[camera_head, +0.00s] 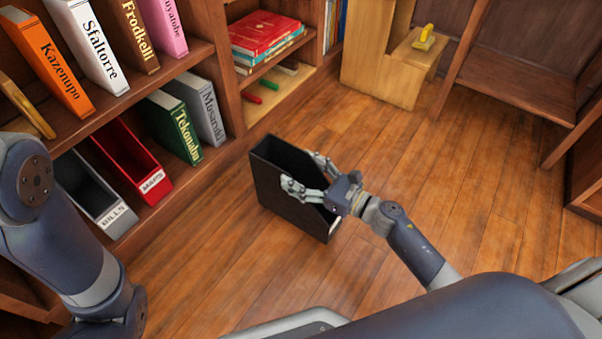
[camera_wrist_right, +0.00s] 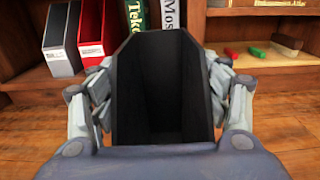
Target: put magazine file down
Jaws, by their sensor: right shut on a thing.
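The black magazine file (camera_head: 277,192) is in my right gripper (camera_head: 312,178), out in front of the bookcase and above the wooden floor. The gripper's fingers are shut on its two sides. In the right wrist view, the open, empty inside of the black file (camera_wrist_right: 162,90) faces the camera, with a finger pressed on each side. A grey file labelled BILLS (camera_head: 92,195) and a red file (camera_head: 130,160) stand side by side on the lower shelf. My left arm shows at the left edge, but its gripper is out of the picture.
Green (camera_head: 172,127) and grey (camera_head: 198,108) books stand right of the red file, with a gap before the shelf's divider. More books line the shelf above (camera_head: 90,110). A wooden step stool (camera_head: 382,60) stands at the back. The floor (camera_head: 470,190) at right is clear.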

